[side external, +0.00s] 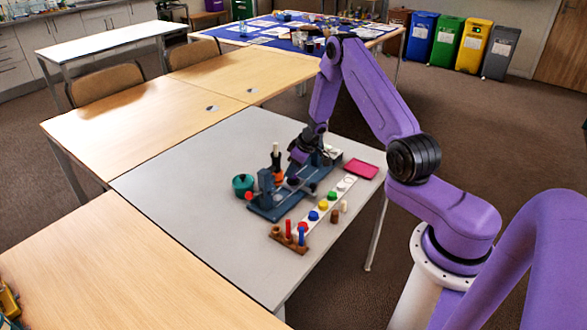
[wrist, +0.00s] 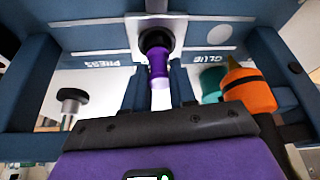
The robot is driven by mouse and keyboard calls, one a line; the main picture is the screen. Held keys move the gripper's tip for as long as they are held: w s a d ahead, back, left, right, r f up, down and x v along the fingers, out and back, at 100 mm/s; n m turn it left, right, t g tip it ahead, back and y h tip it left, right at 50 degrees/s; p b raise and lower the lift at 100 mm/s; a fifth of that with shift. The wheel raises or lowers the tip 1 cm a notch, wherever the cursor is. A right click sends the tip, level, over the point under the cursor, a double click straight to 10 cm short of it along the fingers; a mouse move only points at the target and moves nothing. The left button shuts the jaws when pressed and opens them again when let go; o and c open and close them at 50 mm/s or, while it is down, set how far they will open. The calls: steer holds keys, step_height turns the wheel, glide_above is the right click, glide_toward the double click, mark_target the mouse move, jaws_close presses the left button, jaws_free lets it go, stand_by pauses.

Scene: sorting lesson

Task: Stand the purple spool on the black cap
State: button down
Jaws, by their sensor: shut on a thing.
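The purple spool (wrist: 158,66) is between the two dark fingers of my gripper (wrist: 158,88) in the wrist view. My gripper is shut on it. A round black cap (wrist: 156,38) shows directly beyond the spool's far end, on the pale plate between the PRESS and GLUE labels. The spool overlaps the cap in this view, and I cannot tell whether they touch. In the side view my gripper (side external: 301,164) is low over the blue fixture (side external: 268,213), and the spool is not clearly visible there.
An orange bottle (wrist: 250,92) and a teal pot (wrist: 211,82) are close at the right of my fingers. A black knob (wrist: 72,95) on a metal post is at left. A white strip (side external: 340,190) with coloured discs, a peg rack (side external: 288,241) and a pink tray (side external: 361,168) lie nearby.

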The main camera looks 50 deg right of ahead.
stand_by(0.3)
steer(key=shift+c, duration=2.2)
jaws_free()
steer(key=shift+r, duration=3.45)
